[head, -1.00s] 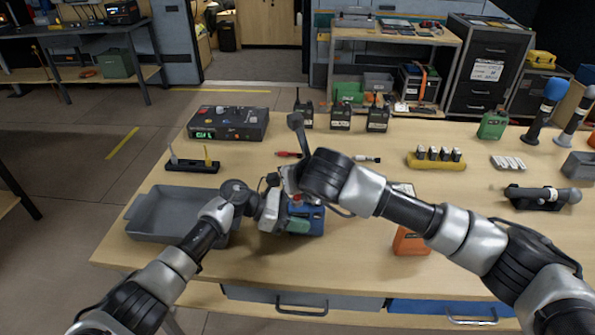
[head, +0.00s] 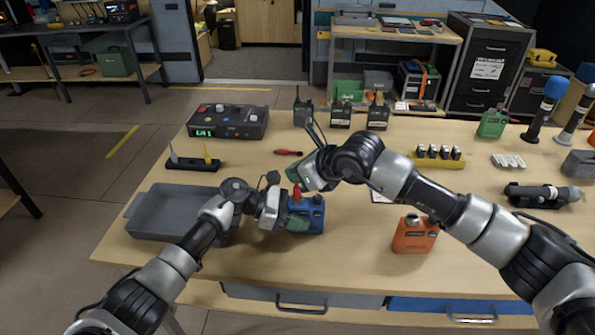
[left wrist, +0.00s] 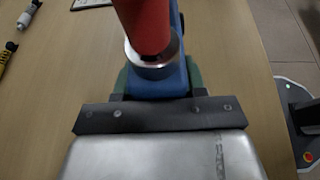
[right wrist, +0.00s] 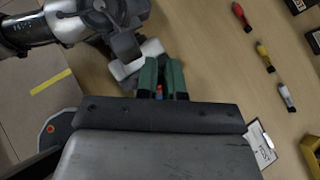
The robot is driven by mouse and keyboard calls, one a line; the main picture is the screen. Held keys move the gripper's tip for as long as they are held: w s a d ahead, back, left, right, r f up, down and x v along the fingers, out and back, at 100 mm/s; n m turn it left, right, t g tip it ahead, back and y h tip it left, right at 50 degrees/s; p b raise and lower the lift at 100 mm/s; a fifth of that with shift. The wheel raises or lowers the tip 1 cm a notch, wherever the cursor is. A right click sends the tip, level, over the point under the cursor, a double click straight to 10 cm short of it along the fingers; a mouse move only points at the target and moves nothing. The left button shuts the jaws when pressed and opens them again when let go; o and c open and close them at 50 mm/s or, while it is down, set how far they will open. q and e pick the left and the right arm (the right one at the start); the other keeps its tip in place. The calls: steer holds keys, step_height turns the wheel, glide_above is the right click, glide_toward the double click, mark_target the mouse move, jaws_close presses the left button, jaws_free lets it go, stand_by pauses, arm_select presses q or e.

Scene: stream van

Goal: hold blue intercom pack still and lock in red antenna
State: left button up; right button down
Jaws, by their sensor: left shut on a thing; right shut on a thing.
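The blue intercom pack (head: 316,214) stands on the bench near its front edge, right of the grey tray. My left gripper (head: 298,223) is shut on it; the left wrist view shows the blue body (left wrist: 158,88) between the green pads. The red antenna (head: 296,193) stands upright on the pack's top, with a silver collar (left wrist: 154,60) at its base. My right gripper (head: 293,176) is at the antenna's upper end, shut on it. In the right wrist view its green fingers (right wrist: 161,78) mostly hide the antenna; whether it is locked cannot be told.
A grey tray (head: 150,226) is at the left. An orange canister (head: 414,236) stands to the right of the pack, with a white clipboard (right wrist: 262,140) nearby. A red-handled tool (head: 288,153) and several black radios lie or stand farther back. The bench front between pack and canister is clear.

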steer(key=shift+n, duration=0.3)
steer(key=shift+n+g+y, duration=0.7)
steer(key=shift+n+g, duration=0.6)
steer(key=shift+g, duration=0.1)
steer(key=c, duration=1.2)
jaws_free()
steer(key=shift+o, duration=0.2)
steer(key=shift+d, duration=0.1)
steer(key=v, duration=1.1)
steer(key=shift+d+r, duration=0.25)
steer(key=shift+r, duration=0.05)
arm_select(q)
steer(key=o, duration=1.1)
arm_select(e)
steer(key=shift+s, duration=0.1)
arm_select(q)
steer(key=shift+o, duration=0.2)
